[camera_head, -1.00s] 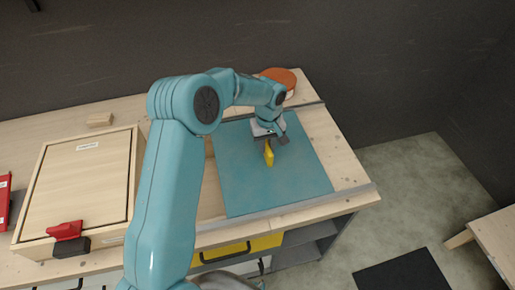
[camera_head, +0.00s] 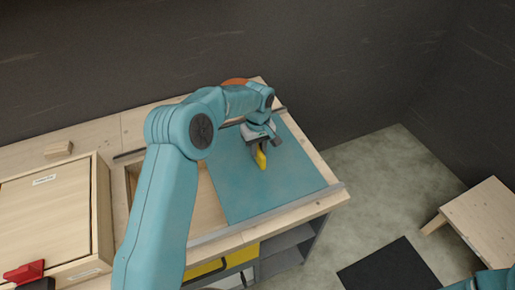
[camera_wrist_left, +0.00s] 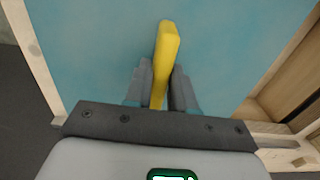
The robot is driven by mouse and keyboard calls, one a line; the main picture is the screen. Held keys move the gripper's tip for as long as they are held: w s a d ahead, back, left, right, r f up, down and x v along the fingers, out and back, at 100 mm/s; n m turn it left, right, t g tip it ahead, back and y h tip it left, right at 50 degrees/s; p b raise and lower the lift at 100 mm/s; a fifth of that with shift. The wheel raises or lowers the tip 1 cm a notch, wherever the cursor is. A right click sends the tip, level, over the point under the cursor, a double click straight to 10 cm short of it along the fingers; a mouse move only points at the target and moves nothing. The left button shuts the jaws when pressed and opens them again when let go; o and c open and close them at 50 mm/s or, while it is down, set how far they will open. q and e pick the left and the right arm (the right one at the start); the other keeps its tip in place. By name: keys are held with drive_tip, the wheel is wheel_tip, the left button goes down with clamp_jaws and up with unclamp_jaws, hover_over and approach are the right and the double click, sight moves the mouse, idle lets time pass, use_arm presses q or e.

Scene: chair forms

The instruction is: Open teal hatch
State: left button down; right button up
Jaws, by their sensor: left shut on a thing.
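The teal hatch (camera_head: 240,190) is a flat panel lying between two rails on the wooden bench. It stands partly open, with a wooden-lined opening (camera_head: 203,199) showing at its left, partly behind my left arm. A yellow handle (camera_head: 261,160) stands up from the panel. My left gripper (camera_head: 257,146) is shut on this handle. In the left wrist view the yellow handle (camera_wrist_left: 166,50) sits between the two grey fingers (camera_wrist_left: 161,90), above the teal surface. My right gripper is out of view.
A wooden lidded box (camera_head: 45,215) with a red clamp (camera_head: 24,272) is at the left. A wooden block (camera_head: 58,150) lies behind it. An orange round thing (camera_head: 236,81) is at the back. A stool (camera_head: 485,215) and black mat (camera_head: 395,268) are at the right.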

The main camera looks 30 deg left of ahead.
use_arm(q)
drive_tip(key=c, duration=1)
unclamp_jaws()
drive_tip(key=shift+w+a, duration=0.1)
drive_tip(key=shift+a, duration=0.1)
drive_tip(key=shift+c, duration=0.2)
drive_tip(key=shift+d, duration=0.1)
drive_tip(key=shift+r, duration=0.25)
wheel_tip(320, 180, up, 16)
drive_tip(key=shift+f, duration=0.1)
